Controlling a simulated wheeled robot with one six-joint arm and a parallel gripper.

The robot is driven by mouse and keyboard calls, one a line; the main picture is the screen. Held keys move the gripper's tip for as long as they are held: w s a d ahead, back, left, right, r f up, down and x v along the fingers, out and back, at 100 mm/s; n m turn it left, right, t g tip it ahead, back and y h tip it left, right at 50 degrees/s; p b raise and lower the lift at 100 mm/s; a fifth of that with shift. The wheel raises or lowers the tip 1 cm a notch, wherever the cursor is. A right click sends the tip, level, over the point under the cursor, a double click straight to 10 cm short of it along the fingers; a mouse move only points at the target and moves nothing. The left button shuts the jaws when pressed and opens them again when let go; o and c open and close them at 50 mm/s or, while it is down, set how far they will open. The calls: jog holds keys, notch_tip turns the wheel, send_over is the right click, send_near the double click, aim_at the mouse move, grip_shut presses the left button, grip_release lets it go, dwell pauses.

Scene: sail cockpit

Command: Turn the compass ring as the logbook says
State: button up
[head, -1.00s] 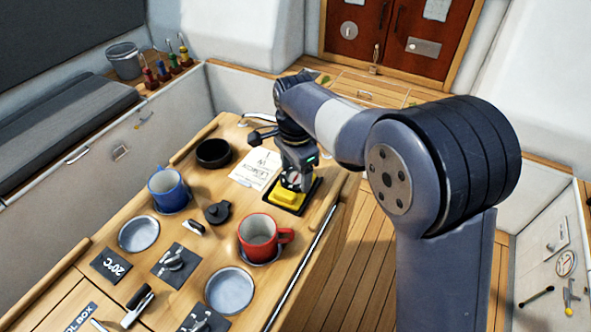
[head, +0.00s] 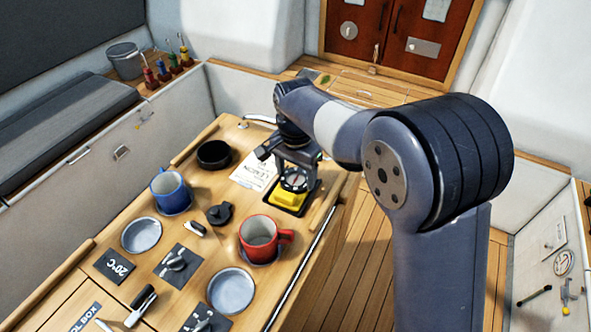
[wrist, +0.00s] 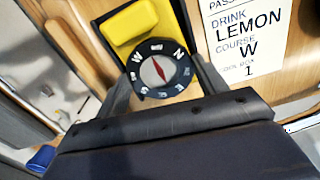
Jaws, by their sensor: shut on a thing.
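The compass ring (wrist: 166,91) is black with white letters around a pale dial with a red needle. In the wrist view, W is at its upper left and N at its upper right. My gripper (wrist: 161,80) has one finger on each side of the ring and is shut on it. The compass (head: 294,181) also shows in the head view between my fingers, beside its yellow block (head: 286,199). The logbook page (wrist: 248,45) lies beside it and reads "DRINK LEMON", "COURSE W" and a last line ending in 1. Its top line is cut off.
A red mug (head: 259,240) stands close in front of the compass. A blue mug (head: 171,190), a black bowl (head: 214,154) and a black lidded piece (head: 219,213) stand farther left. A metal rail (head: 308,262) runs along the table's right edge.

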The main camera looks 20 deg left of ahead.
aim_at(295, 178)
jog(key=shift+n+p, duration=0.3)
jog(key=shift+n, duration=1.6)
jog(key=o, duration=1)
notch_tip(295, 178, up, 11)
jog(key=shift+f+b, duration=0.1)
jog(key=shift+b, duration=0.3)
notch_tip(295, 178, down, 11)
jog(key=shift+r+p, duration=0.1)
jog(key=shift+p, duration=0.3)
